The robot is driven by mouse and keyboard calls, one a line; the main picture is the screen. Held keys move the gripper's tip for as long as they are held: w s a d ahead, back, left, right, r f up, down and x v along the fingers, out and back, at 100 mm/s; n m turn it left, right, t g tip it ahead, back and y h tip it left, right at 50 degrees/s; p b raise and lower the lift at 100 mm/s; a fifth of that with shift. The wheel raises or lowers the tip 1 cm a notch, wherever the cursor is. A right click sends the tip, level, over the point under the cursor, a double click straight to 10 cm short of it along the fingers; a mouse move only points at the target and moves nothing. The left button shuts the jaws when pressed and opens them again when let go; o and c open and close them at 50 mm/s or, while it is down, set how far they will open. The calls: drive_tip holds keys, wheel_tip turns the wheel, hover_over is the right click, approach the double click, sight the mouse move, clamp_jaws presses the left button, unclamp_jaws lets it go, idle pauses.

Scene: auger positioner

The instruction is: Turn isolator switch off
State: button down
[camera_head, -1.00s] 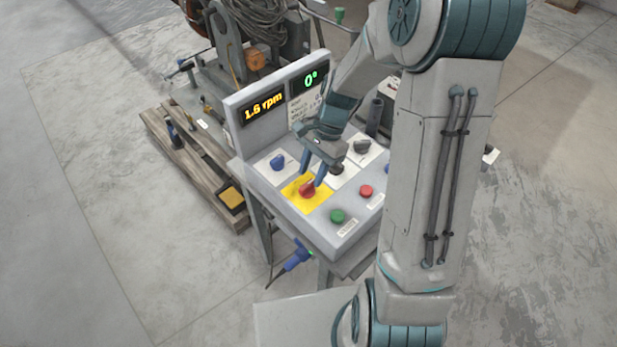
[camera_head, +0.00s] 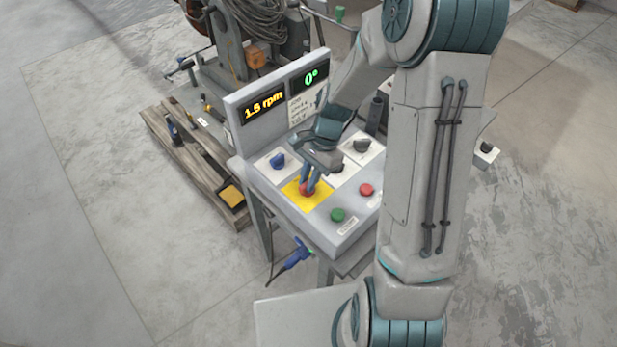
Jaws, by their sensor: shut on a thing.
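The isolator switch (camera_head: 306,190) is a red knob on a yellow plate (camera_head: 296,199), on the sloping top of a grey control console (camera_head: 265,187). My gripper (camera_head: 308,187) comes down over the red knob from above, and its two blue fingers are shut on it. The fingers hide part of the knob, so I cannot tell its exact angle.
A blue knob (camera_head: 278,161), a black knob (camera_head: 362,146), a red button (camera_head: 366,190) and a green button (camera_head: 337,215) sit close around. Displays (camera_head: 264,106) read 1.5 rpm and 0°. A wooden pallet (camera_head: 190,165) lies left of the console.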

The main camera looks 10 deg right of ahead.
drive_tip(key=shift+n, duration=0.3)
drive_tip(key=n+g+h, duration=0.1)
drive_tip(key=n, duration=0.2)
drive_tip(key=shift+w+a+n, duration=0.1)
drive_tip(key=shift+w+n, duration=0.05)
drive_tip(key=shift+n, duration=0.25)
drive_tip(key=n+h, duration=0.1)
drive_tip(key=n, duration=0.1)
drive_tip(key=n+g+b, duration=0.1)
drive_tip(key=n, duration=0.1)
drive_tip(key=shift+a+h, duration=0.1)
drive_tip(key=shift+h, duration=0.3)
drive_tip(key=n, duration=0.2)
drive_tip(key=n+h, duration=0.1)
drive_tip(key=n, duration=0.2)
drive_tip(key=shift+a+h+b, duration=0.15)
drive_tip(key=shift+h+b, duration=0.15)
drive_tip(key=shift+a+n+t+h+b, duration=0.15)
drive_tip(key=shift+n+h, duration=0.25)
drive_tip(key=shift+n, duration=0.7)
drive_tip(key=shift+d+n+t+h+b, duration=0.15)
drive_tip(key=shift+n+t+h, duration=0.2)
drive_tip(key=shift+n, duration=0.75)
drive_tip(key=shift+a, duration=0.1)
drive_tip(key=c, duration=1.4)
unclamp_jaws()
